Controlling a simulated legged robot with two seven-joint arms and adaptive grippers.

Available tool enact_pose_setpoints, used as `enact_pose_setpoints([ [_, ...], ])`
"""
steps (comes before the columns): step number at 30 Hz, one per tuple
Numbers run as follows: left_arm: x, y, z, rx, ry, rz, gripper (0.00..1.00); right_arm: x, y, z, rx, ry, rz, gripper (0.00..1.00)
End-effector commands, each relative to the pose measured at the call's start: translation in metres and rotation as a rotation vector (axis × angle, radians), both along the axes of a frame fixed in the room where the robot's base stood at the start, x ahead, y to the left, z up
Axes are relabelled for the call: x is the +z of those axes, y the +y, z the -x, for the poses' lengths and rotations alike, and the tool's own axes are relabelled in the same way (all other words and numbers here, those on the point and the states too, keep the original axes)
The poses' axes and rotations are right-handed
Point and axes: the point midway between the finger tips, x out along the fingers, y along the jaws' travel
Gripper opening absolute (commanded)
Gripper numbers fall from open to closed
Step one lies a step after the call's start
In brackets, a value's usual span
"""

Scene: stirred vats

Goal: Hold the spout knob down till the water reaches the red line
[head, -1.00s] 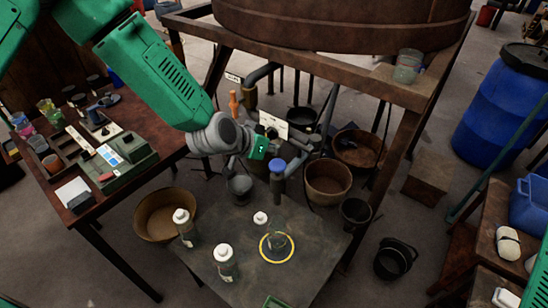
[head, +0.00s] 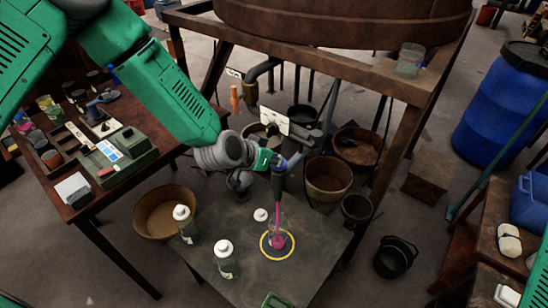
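A pipe spout (head: 279,185) hangs over the dark table, and a pink stream (head: 277,215) runs from it into a clear vessel (head: 272,232). The vessel stands inside a yellow ring (head: 292,251), with pink liquid low in it. I cannot make out a red line on it. My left gripper (head: 277,162) is at the top of the spout, over the blue knob (head: 281,164), which is mostly hidden. Its fingers are too small and covered to tell whether they are open or shut. My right gripper is not in view.
White-capped bottles (head: 224,260) stand left of the vessel on the table (head: 310,275). Buckets (head: 328,178) and pipes crowd behind it, under the big vat (head: 340,20). A wooden frame post (head: 388,160) rises at the right.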

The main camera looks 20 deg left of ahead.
Motion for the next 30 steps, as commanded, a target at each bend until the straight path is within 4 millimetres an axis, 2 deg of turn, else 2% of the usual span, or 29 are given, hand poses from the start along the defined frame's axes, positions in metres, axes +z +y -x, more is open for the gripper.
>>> enact_pose_setpoints([
  [1, -0.0133, 0.0021, 0.0055, -0.001, 0.022, -0.007, 0.0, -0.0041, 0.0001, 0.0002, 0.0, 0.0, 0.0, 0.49],
  [30, -0.0173, 0.0041, 0.0094, -0.001, 0.04, -0.008, 0.0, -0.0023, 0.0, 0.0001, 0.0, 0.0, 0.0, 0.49],
])
